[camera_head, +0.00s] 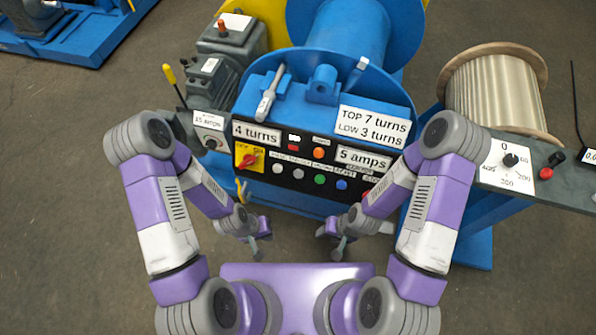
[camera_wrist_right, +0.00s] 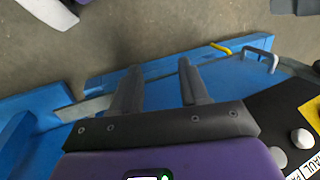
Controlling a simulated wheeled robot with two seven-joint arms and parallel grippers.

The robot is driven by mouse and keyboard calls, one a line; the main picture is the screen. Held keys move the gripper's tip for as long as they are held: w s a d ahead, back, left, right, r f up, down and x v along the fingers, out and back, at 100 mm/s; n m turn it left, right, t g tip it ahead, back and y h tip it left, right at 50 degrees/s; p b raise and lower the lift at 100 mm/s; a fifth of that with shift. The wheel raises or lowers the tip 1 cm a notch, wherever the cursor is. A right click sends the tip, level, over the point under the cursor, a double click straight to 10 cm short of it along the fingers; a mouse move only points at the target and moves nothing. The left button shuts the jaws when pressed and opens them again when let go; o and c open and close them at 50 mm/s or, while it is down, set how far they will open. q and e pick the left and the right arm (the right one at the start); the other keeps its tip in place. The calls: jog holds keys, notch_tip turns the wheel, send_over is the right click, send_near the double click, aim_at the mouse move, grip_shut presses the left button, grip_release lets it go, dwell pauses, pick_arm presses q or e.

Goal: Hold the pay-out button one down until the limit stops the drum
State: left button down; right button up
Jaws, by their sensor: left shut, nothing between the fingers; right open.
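The control panel (camera_head: 262,187) faces me below the blue drum (camera_head: 345,35). Its lower row holds two pale buttons, then green, blue and red ones. The second pale button (camera_head: 298,173) appears to be pay-out, its label starting "PA" in the right wrist view, where the button also shows (camera_wrist_right: 278,157). My left gripper (camera_head: 256,246) is shut and empty, below and in front of the panel. My right gripper (camera_head: 340,243) is open and empty, also in front of the panel; its two fingers (camera_wrist_right: 160,82) show apart in the wrist view. Neither gripper touches a button.
A red-yellow rotary switch (camera_head: 248,158) sits left of the buttons. Signs read "4 turns", "5 amps" and "TOP 7 turns, LOW 3 turns" (camera_head: 372,127). A side bench with a dial (camera_head: 510,160) is at right. A yellow hook (camera_head: 241,190) hangs at the panel's left.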

dwell(0.3)
grip_shut()
dwell(1.6)
